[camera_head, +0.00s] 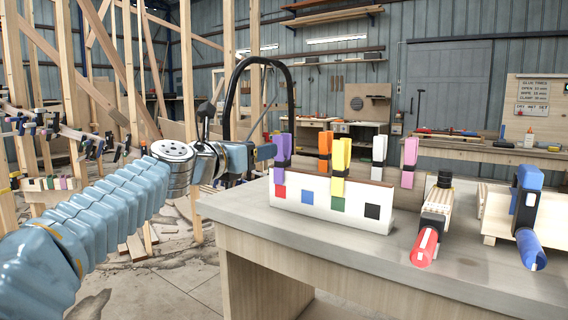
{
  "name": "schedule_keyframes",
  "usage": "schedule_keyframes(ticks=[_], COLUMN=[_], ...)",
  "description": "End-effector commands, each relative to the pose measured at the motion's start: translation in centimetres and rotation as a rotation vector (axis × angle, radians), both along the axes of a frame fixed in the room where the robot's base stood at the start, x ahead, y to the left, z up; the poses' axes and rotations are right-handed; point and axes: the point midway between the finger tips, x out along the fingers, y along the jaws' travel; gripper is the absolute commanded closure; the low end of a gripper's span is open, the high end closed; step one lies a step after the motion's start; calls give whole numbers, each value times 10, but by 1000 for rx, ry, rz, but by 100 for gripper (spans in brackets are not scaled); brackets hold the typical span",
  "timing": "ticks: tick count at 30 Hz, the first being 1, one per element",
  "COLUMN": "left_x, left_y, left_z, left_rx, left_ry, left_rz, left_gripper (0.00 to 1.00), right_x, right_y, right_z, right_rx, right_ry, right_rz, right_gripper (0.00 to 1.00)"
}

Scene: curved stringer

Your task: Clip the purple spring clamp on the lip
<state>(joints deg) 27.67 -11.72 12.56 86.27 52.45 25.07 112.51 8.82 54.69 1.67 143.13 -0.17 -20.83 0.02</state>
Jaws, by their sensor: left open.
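The purple spring clamp (283,148) stands upright at the left end of a white rack (325,212), above its red square. My left gripper (266,153) is just left of the purple clamp, with its fingers pointing towards it. It is open; I cannot tell whether a finger touches the clamp. A curved wooden stringer (70,132) with several small coloured clamps along it is at the far left, partly behind my left arm. I cannot make out which edge is the lip. My right gripper is not in view.
Orange (323,145), yellow (341,160), white (379,150) and pink (410,155) clamps also stand at the rack. A red-ended tool (425,246) and a blue clamp (527,200) lie right on the workbench (300,235). Timber posts stand behind my left arm.

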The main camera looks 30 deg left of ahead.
Motion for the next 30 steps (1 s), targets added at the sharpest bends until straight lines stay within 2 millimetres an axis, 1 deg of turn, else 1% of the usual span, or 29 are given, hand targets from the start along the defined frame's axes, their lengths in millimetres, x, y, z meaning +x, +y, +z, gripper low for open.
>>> schedule_keyframes(ticks=[1,3,8,13,16,19,25,26,30], left_x=[9,18,30,56,70,76,76,76,76], left_y=[-1,-1,-4,-11,-12,-12,-12,-12,-12], left_z=[1,1,-1,-5,-3,-4,-5,-5,-5], left_rx=[-1,0,0,-1,-2,0,1,1,1], left_ry=[2,0,1,2,1,0,0,0,0], left_rz=[-2,-1,-1,-2,-1,0,0,0,0], left_gripper=[45,45,45,45,45,45,45,48,69], right_x=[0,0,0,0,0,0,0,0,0], right_y=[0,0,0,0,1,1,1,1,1], right_z=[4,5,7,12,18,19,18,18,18], right_rx=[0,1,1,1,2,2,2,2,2], right_ry=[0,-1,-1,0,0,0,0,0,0], right_rz=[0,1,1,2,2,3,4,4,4], right_gripper=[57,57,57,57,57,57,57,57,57])
